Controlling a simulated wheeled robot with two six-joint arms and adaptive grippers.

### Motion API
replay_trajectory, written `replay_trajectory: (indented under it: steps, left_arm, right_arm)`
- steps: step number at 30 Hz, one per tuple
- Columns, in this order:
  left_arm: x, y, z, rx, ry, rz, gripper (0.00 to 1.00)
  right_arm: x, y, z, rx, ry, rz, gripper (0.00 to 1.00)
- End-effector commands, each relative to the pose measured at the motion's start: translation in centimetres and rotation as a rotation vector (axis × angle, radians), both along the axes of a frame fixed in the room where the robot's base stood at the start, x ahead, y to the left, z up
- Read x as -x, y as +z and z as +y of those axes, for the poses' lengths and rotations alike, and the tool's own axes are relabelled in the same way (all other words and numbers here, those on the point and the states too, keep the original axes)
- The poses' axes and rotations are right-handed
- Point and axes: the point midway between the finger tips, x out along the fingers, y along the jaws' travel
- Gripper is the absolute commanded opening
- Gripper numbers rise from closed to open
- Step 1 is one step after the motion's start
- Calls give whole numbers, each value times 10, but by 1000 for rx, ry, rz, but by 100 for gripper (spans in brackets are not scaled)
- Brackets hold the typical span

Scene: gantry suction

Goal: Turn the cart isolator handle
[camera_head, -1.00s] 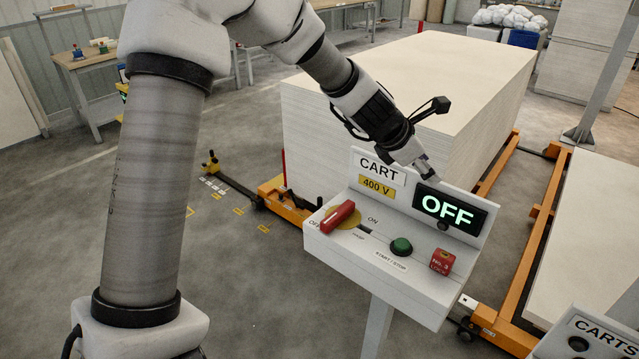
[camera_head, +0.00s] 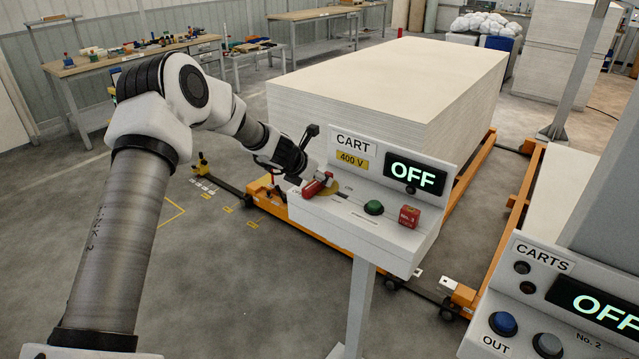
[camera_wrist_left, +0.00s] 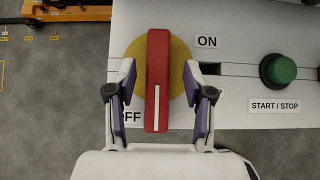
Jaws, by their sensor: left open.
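The red isolator handle (camera_head: 316,186) sits on a yellow disc on the white CART console (camera_head: 358,228). In the left wrist view the red handle (camera_wrist_left: 157,80) lies along the picture's vertical, its white stripe end near the OFF label, with the ON label (camera_wrist_left: 207,42) to the right. My left gripper (camera_wrist_left: 158,98) is open, one finger on each side of the handle, with gaps visible between fingers and handle. In the head view my left gripper (camera_head: 309,183) is at the handle and partly hides it. The CART display (camera_head: 414,174) reads OFF. My right gripper is not in view.
A green START / STOP button (camera_head: 374,207) and a red No. 3 block (camera_head: 409,216) are on the same console. A second CARTS console (camera_head: 520,270) stands at the lower right. A large pale board stack (camera_head: 380,85) is behind.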

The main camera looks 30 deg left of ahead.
Motion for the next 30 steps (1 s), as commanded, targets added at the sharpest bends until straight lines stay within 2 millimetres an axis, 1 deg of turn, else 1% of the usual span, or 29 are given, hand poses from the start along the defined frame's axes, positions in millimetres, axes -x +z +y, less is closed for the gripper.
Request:
replay_trajectory:
  steps: [1,4,11,14,15,16,23,30]
  left_arm:
    - [-5,-6,0,-2,-1,2,52]
    - [-11,-11,-1,-1,-2,1,52]
    - [-12,-12,-1,1,-1,0,52]
    - [-12,-12,-1,0,-1,0,20]
    - [-12,-12,-1,0,-1,0,6]
    - [-12,-12,-1,0,-1,0,0]
    - [-12,-12,-2,1,0,0,0]
    - [-12,-13,-2,0,25,0,0]
  right_arm:
    - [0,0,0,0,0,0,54]
    - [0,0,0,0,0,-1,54]
    - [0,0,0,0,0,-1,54]
    - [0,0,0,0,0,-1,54]
    - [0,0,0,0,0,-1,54]
    - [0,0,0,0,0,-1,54]
    - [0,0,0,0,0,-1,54]
    - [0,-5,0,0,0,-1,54]
